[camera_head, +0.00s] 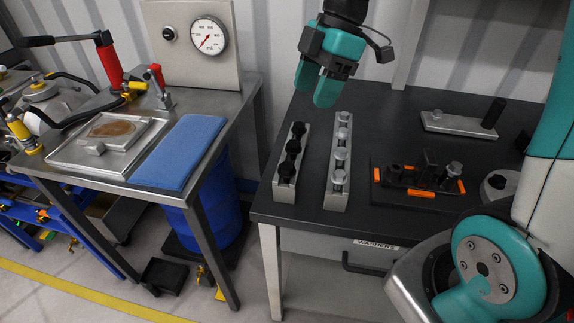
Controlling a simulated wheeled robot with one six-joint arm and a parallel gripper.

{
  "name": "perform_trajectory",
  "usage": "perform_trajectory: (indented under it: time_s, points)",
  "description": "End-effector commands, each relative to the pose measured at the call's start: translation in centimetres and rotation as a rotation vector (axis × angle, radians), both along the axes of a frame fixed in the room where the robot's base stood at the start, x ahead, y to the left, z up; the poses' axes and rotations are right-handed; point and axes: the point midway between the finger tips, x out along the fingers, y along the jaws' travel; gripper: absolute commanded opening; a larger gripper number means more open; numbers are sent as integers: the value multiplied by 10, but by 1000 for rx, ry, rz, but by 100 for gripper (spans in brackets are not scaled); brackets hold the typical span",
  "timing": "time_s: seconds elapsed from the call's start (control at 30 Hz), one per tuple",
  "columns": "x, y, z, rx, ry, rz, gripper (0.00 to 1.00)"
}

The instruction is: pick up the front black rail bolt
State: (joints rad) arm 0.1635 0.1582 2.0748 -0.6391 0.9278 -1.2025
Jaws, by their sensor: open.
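Black bolts stand in a row on a light metal rail (284,190) at the left of the dark table. The front black bolt (286,169) is nearest the table's front edge, with other black bolts (292,148) behind it. My gripper (317,88) has teal fingers pointing down. It is open, with nothing seen between the fingers. It appears in the picture above and behind the rails, apart from the bolts. The lower part of the front bolt is hard to make out.
A second rail with silver bolts (338,157) stands just right of the black ones. Farther right are a dark fixture with orange corners (417,193) and a metal plate with a black post (462,124). A steel bench with a blue pad (180,152) stands left.

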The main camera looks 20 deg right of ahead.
Motion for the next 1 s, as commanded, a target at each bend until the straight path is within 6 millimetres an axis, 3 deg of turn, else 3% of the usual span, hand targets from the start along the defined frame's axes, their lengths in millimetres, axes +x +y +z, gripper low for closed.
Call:
perform_trajectory:
  time_s: [0.1, 0.2, 0.7, 1.0]
  points:
    - [18, -21, -2, 12, -39, 111, 61]
    - [22, -25, -9, 19, -53, 156, 61]
    - [16, 15, -102, 19, -54, 166, 61]
    - [16, 24, -125, 17, -54, 164, 61]
